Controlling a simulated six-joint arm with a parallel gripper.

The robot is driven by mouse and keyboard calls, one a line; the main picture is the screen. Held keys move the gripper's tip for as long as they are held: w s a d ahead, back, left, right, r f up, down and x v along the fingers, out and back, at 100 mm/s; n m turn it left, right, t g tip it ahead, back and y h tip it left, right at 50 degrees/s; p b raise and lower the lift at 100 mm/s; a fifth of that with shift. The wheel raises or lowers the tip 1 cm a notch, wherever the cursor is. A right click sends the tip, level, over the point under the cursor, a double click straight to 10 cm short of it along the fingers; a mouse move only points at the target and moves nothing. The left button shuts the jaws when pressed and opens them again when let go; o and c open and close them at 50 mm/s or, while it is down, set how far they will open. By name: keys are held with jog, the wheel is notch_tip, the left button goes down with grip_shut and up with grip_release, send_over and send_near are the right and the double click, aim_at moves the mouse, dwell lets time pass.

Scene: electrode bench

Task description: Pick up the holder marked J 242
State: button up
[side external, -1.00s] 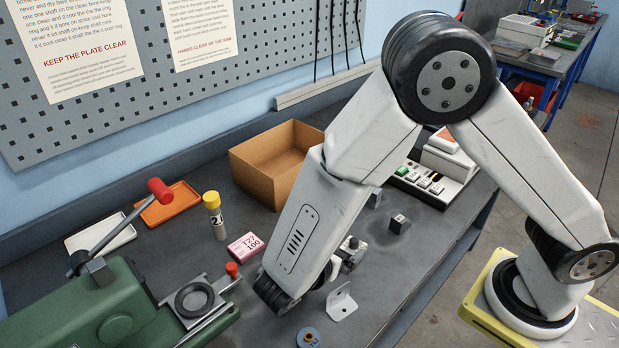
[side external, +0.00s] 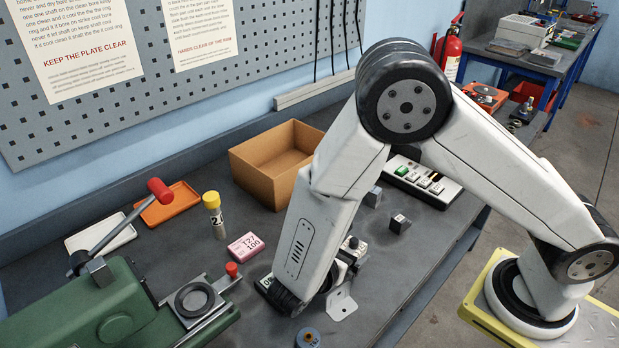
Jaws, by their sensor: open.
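I cannot make out the marking J 242 on anything. A small dark block (side external: 400,223) with a pale, unreadable mark stands on the bench right of my arm. A second grey block (side external: 373,197) stands behind it. A dark piece with a round knob (side external: 353,250) is partly hidden by my wrist. My wrist is low over the bench, between that piece and a white metal bracket (side external: 341,304). My gripper's fingers are hidden behind my wrist.
A green machine (side external: 110,315) with a red-knobbed lever fills the front left. A pink box marked T27 100 (side external: 244,246), a yellow-capped vial (side external: 215,215), a cardboard box (side external: 268,165) and a button panel (side external: 424,181) stand around.

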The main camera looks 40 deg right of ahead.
aim_at(351, 248)
jog(key=shift+x, duration=2.65)
grip_shut()
